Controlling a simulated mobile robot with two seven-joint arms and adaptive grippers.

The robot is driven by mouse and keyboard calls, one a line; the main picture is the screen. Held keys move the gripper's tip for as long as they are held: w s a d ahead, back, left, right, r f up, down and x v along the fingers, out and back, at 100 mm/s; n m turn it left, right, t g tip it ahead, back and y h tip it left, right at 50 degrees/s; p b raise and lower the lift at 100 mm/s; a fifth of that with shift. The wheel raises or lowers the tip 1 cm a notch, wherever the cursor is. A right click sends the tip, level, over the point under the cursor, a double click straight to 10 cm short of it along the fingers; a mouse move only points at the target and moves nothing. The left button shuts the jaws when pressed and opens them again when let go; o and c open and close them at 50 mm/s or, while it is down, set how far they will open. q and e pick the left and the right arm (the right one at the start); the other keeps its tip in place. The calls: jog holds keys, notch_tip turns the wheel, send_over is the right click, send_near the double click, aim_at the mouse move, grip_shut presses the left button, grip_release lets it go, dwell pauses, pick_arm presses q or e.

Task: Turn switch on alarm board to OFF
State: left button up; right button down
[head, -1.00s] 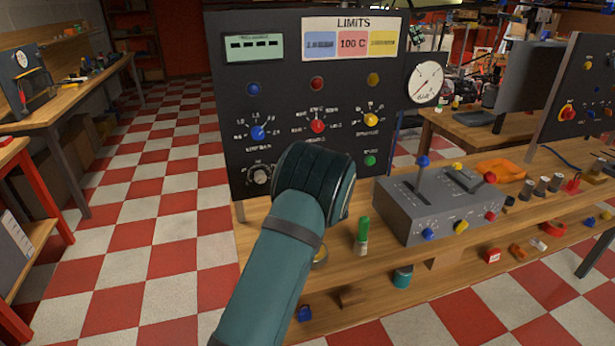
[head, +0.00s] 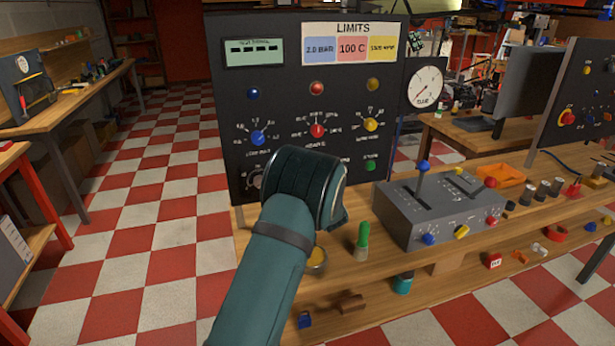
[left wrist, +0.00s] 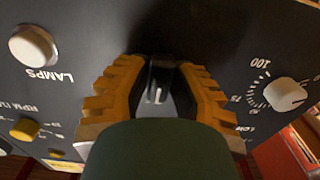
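The dark alarm board (head: 290,100) stands upright on the bench in the head view, with a LIMITS label on top. A black switch knob (left wrist: 160,85) with a white mark shows in the left wrist view, where the board's lettering is upside down. My left gripper (left wrist: 160,75) has its orange fingers on either side of this knob. Dark gaps seem to show between fingers and knob; contact cannot be made out. In the head view the wrist (head: 308,190) hides the switch and the fingers. My right gripper is not in view.
A white dial knob (left wrist: 285,95) and a white LAMPS button (left wrist: 35,45) flank the switch. A grey lever box (head: 435,210) and a green-topped cylinder (head: 362,240) stand on the bench (head: 400,262) to the right. Open checkered floor lies left.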

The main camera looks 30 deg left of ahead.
pick_arm(q)
jog(key=o, duration=0.3)
jog(key=shift+d, duration=0.1)
jog(key=v, duration=1.1)
jog(key=shift+s+d, duration=0.25)
jog(key=shift+s, duration=0.1)
